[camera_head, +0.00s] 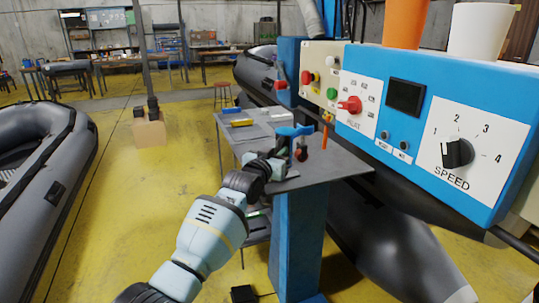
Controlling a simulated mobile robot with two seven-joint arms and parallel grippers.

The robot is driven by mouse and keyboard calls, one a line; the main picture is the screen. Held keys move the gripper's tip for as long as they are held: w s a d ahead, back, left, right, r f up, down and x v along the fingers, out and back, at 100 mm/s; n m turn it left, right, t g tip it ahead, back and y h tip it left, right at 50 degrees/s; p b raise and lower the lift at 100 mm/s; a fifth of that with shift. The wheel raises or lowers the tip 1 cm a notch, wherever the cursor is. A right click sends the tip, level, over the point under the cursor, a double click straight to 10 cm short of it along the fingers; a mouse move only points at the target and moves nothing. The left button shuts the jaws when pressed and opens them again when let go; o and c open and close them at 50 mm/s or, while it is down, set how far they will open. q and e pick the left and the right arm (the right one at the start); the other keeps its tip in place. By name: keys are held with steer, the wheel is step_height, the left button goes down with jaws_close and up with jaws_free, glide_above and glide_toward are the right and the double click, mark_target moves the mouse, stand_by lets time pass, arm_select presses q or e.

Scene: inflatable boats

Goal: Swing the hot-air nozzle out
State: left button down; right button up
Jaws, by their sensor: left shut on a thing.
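My left arm reaches up from the bottom middle to the front edge of the grey machine table. My left gripper (284,152) is shut at a small blue-topped part (296,131) above the table's left side. The fingers and the part overlap, so the exact grip is hidden. A dark piece with a red spot (301,153) sits just right of the fingers. I cannot clearly make out which piece is the hot-air nozzle. My right gripper is not in view.
A blue control box (425,112) with a speed dial (457,153) and red valve knob (350,105) overhangs the grey table (325,176) at right. A grey side table (240,131) stands behind. Grey inflatable boats (45,150) lie left and behind.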

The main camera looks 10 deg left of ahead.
arm_select(q)
steer(key=shift+d, duration=0.1)
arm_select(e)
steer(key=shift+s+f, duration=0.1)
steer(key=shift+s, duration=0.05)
arm_select(q)
steer(key=c, duration=1.7)
jaws_free()
steer(key=shift+d, duration=0.1)
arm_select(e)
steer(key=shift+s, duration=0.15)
arm_select(q)
steer(key=shift+s, duration=0.1)
